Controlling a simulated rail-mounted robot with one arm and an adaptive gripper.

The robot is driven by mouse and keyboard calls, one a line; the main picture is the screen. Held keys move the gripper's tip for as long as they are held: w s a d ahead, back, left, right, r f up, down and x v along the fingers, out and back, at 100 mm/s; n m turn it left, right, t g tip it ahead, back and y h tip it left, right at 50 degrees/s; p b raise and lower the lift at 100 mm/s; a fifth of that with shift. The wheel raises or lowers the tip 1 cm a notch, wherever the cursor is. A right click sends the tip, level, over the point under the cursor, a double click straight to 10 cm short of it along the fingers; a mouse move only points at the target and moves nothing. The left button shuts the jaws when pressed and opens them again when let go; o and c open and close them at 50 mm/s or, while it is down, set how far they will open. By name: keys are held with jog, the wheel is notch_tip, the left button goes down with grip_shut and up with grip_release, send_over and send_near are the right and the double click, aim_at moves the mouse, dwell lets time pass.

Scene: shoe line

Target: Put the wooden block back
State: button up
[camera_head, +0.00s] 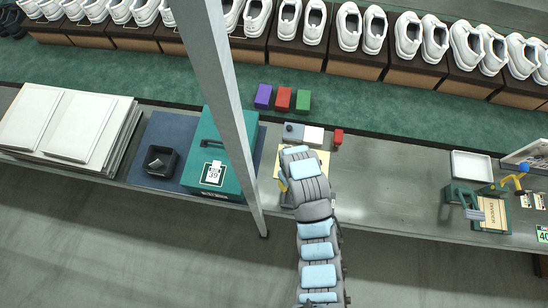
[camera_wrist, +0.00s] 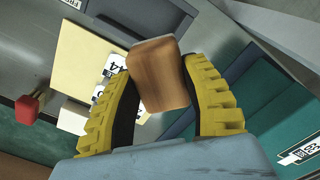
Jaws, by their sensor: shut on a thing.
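The wooden block (camera_wrist: 158,75) is brown and sits between the two yellow ridged fingers of my gripper (camera_wrist: 158,95) in the wrist view. The fingers are shut on its sides and it appears slightly tilted. In the head view my gripper (camera_head: 289,185) is over the bench, by the cream board, and my own arm hides most of it. The block cannot be made out in the head view. The cream board (camera_wrist: 88,62) lies below and to the left of the block in the wrist view, with number labels beside it.
A teal case (camera_head: 212,152) stands left of my arm, with a dark tray (camera_head: 160,160) beyond it. Purple, red and green blocks (camera_head: 303,100) sit behind. The bench (camera_head: 390,185) is clear to the right, up to a white tray (camera_head: 471,165).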

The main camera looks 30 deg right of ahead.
jog(key=w+a+r, duration=0.1)
jog(key=w+a, duration=0.2)
jog(key=a, duration=0.4)
jog(key=shift+s+d+f, duration=0.1)
jog(key=shift+f, duration=2.3)
jog(key=shift+d+f, duration=0.1)
jog(key=shift+f, duration=2.3)
jog(key=shift+f, duration=0.15)
jog(key=o, duration=1.1)
jog(key=shift+c, duration=0.2)
jog(key=shift+r, duration=0.25)
notch_tip(320, 180, up, 12)
jog(key=p, duration=0.1)
jog(key=shift+s+d, duration=0.1)
